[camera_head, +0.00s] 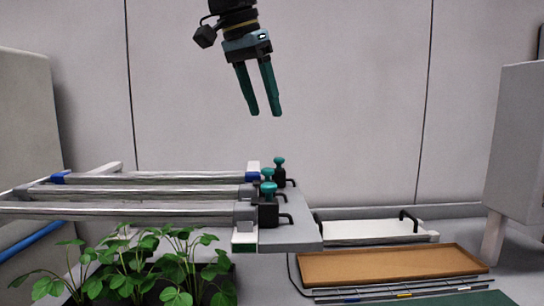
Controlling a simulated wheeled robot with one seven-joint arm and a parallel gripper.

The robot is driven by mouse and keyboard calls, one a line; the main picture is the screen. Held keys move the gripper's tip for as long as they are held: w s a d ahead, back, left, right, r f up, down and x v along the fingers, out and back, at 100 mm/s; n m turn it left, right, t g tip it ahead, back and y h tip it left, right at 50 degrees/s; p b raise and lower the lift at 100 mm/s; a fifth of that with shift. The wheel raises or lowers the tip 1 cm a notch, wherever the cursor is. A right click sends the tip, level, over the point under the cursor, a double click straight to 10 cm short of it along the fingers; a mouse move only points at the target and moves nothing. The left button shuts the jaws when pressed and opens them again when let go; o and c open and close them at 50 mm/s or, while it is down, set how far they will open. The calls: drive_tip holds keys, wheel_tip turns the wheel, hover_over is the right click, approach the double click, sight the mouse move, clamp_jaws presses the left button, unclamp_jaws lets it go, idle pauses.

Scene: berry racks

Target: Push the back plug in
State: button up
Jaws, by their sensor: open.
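Several teal-topped plugs stand upright on black bodies at the right ends of the metal tubes. The back plug (279,163) is the farthest and its top stands highest in the picture. The middle plug (267,174) is partly hidden behind the front plug (268,188). How deep each plug sits is too small to tell. My gripper (265,114) points down above the plugs, with its teal fingers apart and nothing between them. It shows above and slightly left of the back plug, touching nothing.
Three metal tubes (130,209) run left from a grey end plate (290,234). Leafy plants (170,265) grow below them. A brown tray (390,264) and a white tray with black handles (370,231) lie at the right. The space around my gripper is clear.

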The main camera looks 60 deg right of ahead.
sight(276, 159)
drive_tip(key=x, duration=1)
drive_tip(key=shift+w+f+p, duration=0.1)
drive_tip(key=shift+f+p, duration=0.15)
drive_tip(key=shift+p, duration=0.1)
clamp_jaws()
idle(0.9)
